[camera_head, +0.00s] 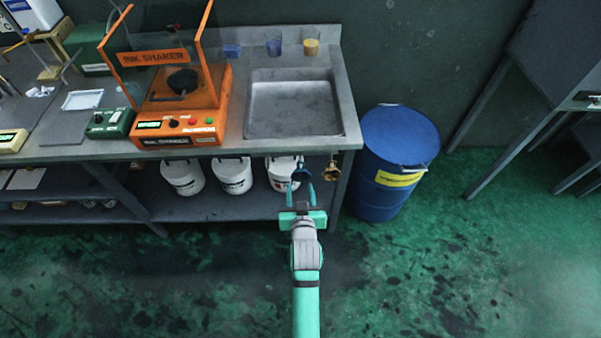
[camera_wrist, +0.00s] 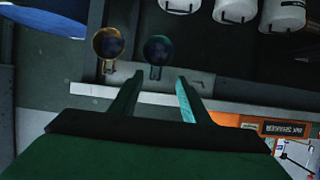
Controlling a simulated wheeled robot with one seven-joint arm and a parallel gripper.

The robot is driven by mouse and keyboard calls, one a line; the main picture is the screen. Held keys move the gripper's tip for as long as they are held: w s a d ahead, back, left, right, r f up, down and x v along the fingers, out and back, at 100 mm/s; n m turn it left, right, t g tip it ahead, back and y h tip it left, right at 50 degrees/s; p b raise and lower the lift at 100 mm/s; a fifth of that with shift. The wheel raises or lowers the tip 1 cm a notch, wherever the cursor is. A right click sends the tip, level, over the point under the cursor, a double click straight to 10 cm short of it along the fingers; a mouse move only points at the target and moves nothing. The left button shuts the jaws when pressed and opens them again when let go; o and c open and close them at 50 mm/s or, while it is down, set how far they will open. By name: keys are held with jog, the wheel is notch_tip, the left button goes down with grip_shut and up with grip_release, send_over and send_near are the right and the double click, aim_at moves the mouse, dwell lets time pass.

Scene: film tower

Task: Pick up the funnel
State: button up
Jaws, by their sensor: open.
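Two funnel-like things with round mouths hang side by side below the bench's front edge. The dark blue-teal funnel (camera_head: 299,173) is on the left in the head view, and the brass funnel (camera_head: 332,172) is on the right. In the wrist view the teal funnel (camera_wrist: 158,46) is straight ahead of the gap between my fingers, and the brass funnel (camera_wrist: 108,42) is to its left. My gripper (camera_head: 301,189) is open and empty. Its fingers also show in the wrist view (camera_wrist: 156,88). They point at the teal funnel; whether they touch it cannot be told.
White buckets (camera_head: 233,176) stand on the lower shelf left of the funnels. A blue drum (camera_head: 385,195) stands right of the bench. An orange ink shaker (camera_head: 180,125) and a sink (camera_head: 295,108) are above on the bench. The green floor (camera_head: 430,260) in front is clear.

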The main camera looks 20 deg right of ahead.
aim_at(302, 175)
jog(key=x, duration=0.4)
jog(key=r+x, duration=0.1)
jog(key=x, duration=0.7)
jog(key=shift+w+d+r, duration=0.15)
jog(key=shift+w+d, duration=0.1)
jog(key=shift+d, duration=0.15)
grip_shut()
